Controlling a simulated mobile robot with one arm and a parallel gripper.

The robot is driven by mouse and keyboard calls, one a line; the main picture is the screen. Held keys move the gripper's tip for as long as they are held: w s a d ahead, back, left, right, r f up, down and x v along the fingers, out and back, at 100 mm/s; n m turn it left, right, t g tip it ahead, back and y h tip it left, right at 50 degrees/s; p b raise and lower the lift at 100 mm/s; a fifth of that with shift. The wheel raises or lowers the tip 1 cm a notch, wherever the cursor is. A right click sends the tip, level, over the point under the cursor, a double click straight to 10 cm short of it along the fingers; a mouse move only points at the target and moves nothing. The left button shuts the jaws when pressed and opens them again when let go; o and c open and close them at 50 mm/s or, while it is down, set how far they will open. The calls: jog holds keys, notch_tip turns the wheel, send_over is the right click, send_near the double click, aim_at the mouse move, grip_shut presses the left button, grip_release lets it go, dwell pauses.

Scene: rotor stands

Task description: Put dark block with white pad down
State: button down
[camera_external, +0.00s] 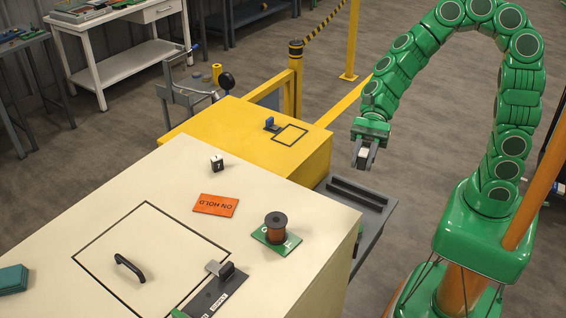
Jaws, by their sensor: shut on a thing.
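My gripper (363,160) points down in the air, to the right of the yellow cabinet and above the grey tray-like ledge. Its two fingers are closed on a small block with a white pad (364,153). Only the pale face shows clearly; the fingers hide most of the rest. It is apart from every surface.
The yellow cabinet top (235,118) bears a black square outline and a small blue item (270,123). The cream top (160,180) holds a dark cube with white marks (217,163), an orange ON HOLD card (215,205), a brown spool (276,225) and a black handle (130,268).

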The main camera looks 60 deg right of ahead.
jog(key=s+d+n+g, duration=0.2)
jog(key=s, duration=0.3)
send_over(326, 215)
jog(key=s+d, duration=0.1)
jog(key=shift+h, duration=0.3)
notch_tip(326, 215, down, 9)
jog(key=shift+d+r, duration=0.1)
jog(key=shift+r, duration=0.05)
jog(key=shift+w+a+f, duration=0.25)
jog(key=shift+f, duration=0.15)
jog(key=shift+w+a+f, duration=0.2)
jog(key=shift+f, duration=0.2)
jog(key=shift+w+a+f, duration=0.15)
jog(key=shift+f, duration=1.5)
jog(key=shift+f, duration=0.15)
jog(key=c, duration=0.9)
grip_release()
